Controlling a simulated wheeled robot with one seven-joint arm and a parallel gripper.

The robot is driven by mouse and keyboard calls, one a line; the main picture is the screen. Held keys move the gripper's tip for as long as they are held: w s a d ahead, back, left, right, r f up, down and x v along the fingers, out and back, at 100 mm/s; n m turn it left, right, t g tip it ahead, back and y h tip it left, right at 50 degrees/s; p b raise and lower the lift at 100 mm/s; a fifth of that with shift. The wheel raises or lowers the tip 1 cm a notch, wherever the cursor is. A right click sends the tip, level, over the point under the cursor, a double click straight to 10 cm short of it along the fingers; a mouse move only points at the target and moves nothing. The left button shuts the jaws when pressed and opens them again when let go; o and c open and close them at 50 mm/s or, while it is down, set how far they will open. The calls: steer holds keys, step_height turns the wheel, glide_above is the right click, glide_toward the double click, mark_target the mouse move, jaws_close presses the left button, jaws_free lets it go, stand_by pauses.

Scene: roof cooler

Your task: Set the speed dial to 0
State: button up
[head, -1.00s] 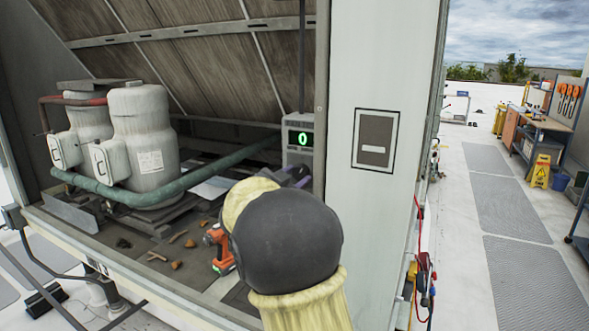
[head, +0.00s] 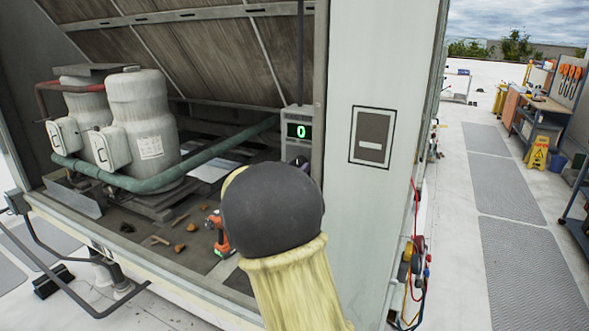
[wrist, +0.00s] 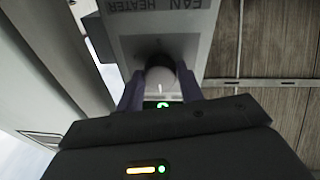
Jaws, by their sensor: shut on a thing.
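The grey controller box (head: 298,128) hangs inside the cooler beside the white post, and its green display (head: 299,131) reads 0. In the wrist view the box's underside or face (wrist: 195,45) carries the words FAN and HEATER. A dark round dial (wrist: 160,75) sits between the two fingers of my gripper (wrist: 160,92), which is shut on it. Part of the green display glows below the dial there. The dial's pointer and markings are hidden. In the head view my arm covers most of my gripper and the dial.
A white post (head: 372,200) stands right of the box, close to my arm. An orange drill (head: 217,233) and small debris (head: 180,248) lie on the cooler floor. Grey tanks (head: 146,120) and a green pipe (head: 180,170) fill the left.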

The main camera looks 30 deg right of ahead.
steer(key=o, duration=1)
steer(key=b+v, duration=0.6)
steer(key=v, duration=1.1)
steer(key=shift+a, duration=0.2)
